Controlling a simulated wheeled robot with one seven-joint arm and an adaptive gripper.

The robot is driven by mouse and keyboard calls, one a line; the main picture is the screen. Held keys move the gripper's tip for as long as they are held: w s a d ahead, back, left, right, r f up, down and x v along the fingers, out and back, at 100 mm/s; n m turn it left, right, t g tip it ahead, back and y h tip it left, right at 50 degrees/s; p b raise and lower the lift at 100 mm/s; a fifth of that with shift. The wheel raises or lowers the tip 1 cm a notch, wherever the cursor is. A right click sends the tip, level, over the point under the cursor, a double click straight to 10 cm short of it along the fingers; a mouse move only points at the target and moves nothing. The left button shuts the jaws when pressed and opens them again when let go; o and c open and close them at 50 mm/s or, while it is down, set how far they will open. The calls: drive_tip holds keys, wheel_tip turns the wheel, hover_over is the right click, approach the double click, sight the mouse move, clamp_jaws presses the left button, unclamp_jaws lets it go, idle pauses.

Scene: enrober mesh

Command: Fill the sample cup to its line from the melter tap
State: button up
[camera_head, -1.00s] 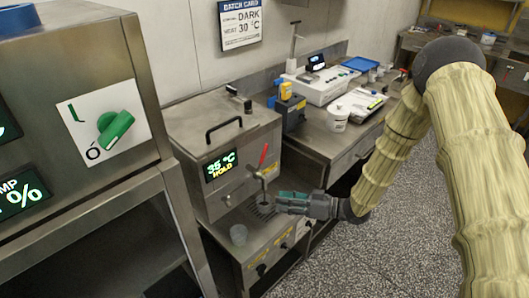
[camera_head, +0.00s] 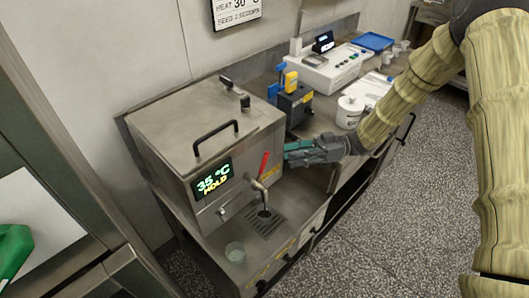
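The melter (camera_head: 170,140) is a steel box whose display reads 35 °C HOLD. Its tap (camera_head: 259,188) has a red lever (camera_head: 264,163) that points up, tilted slightly right. A small dark shape sits under the spout; I cannot tell whether it is chocolate or part of the tap.
A drip grate (camera_head: 267,222) lies under the tap. The counter behind holds a blue and yellow device (camera_head: 292,100), a white tub (camera_head: 349,112), a white instrument (camera_head: 331,70) and a blue tray (camera_head: 373,41). A green-handled panel (camera_head: 12,250) is at left. The floor at right is clear.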

sight(265, 163)
drive_tip(key=p+x, duration=0.1)
drive_tip(key=x, duration=0.5)
drive_tip(key=s+p+x, duration=0.1)
drive_tip(key=x, duration=0.2)
drive_tip(key=shift+r+p, duration=0.3)
drive_tip(key=shift+w+f, duration=0.3)
drive_tip(key=shift+w, duration=0.05)
drive_tip(key=shift+s+r, duration=0.15)
clamp_jaws()
